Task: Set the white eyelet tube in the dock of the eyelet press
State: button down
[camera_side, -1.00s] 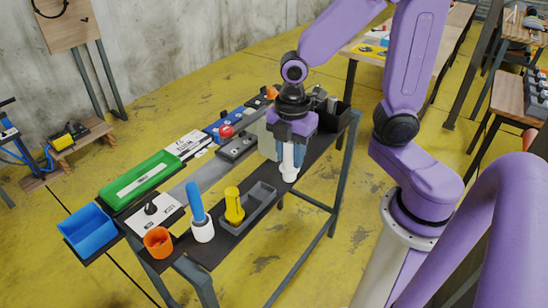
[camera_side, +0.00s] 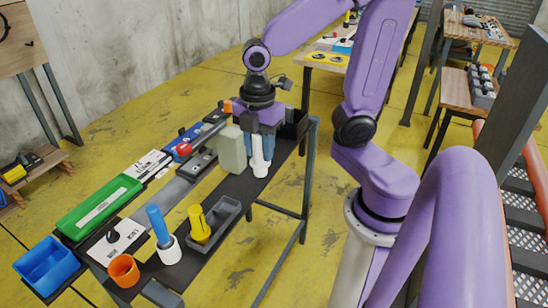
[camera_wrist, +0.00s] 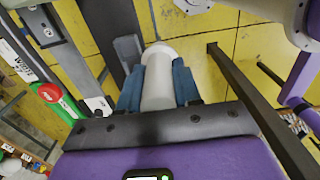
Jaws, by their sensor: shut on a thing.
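My gripper (camera_side: 257,148) is shut on the white eyelet tube (camera_side: 261,167), which points down with its wider end lowest. The tube is over the right part of the dark bench. I cannot tell whether its lower end touches the bench. In the wrist view, the white tube (camera_wrist: 158,85) lies between my blue fingers, its wide end away from the palm. A pale grey-green block (camera_side: 231,150) stands just left of the gripper in the side view. I cannot tell for sure which part is the eyelet press, or where its dock is.
A grey tray (camera_side: 226,213) holds a yellow tube (camera_side: 199,224). Nearby stand a white cup (camera_side: 169,251) with a blue tube, an orange cup (camera_side: 123,271) and a blue bin (camera_side: 46,264). A green box (camera_side: 98,207) lies behind. A dark bin (camera_side: 294,126) stands at the far end.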

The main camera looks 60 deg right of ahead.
jog(key=w+d+r, duration=0.1)
jog(key=w+d, duration=0.4)
jog(key=w, duration=0.3)
jog(key=w+d+m, duration=0.1)
jog(key=w+d, duration=0.3)
jog(key=d, duration=0.6)
jog(key=w+d+m, duration=0.1)
jog(key=w+d, duration=0.3)
jog(key=d, duration=0.6)
jog(key=shift+s+f, duration=0.1)
jog(key=shift+f, duration=3.45)
jog(key=shift+f, duration=0.5)
jog(key=shift+c, duration=1.1)
grip_release()
